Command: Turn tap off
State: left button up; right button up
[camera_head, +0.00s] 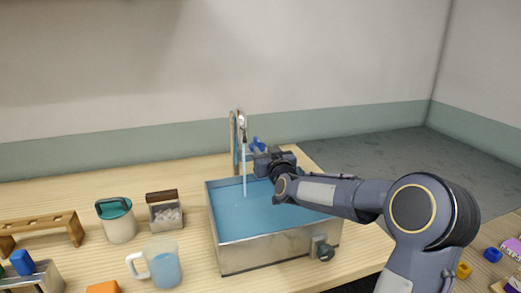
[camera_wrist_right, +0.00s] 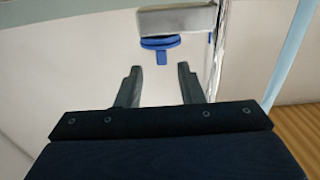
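The tap (camera_head: 237,130) is a curved metal spout at the back of the sink, with a thin pale stream of water (camera_head: 244,175) falling from it. Its blue handle (camera_head: 257,144) is on the right side of the tap and also shows in the right wrist view (camera_wrist_right: 161,46). The metal sink (camera_head: 265,248) holds blue water. My right gripper (camera_head: 262,155) is beside the handle. In the right wrist view my right gripper (camera_wrist_right: 158,78) is open and empty, its fingertips just short of the handle, one to each side. My left gripper is not in view.
A jug (camera_head: 158,266) with blue liquid, a teal-lidded jar (camera_head: 119,222), a box of white pieces (camera_head: 164,212) and a wooden rack (camera_head: 40,228) stand left of the sink. An orange block (camera_head: 103,287) lies in front. The counter behind them is clear.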

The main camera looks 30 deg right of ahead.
aim_at(260, 145)
jog(key=p+x, duration=0.1)
jog(key=x, duration=0.4)
jog(key=shift+w, duration=0.25)
grip_shut()
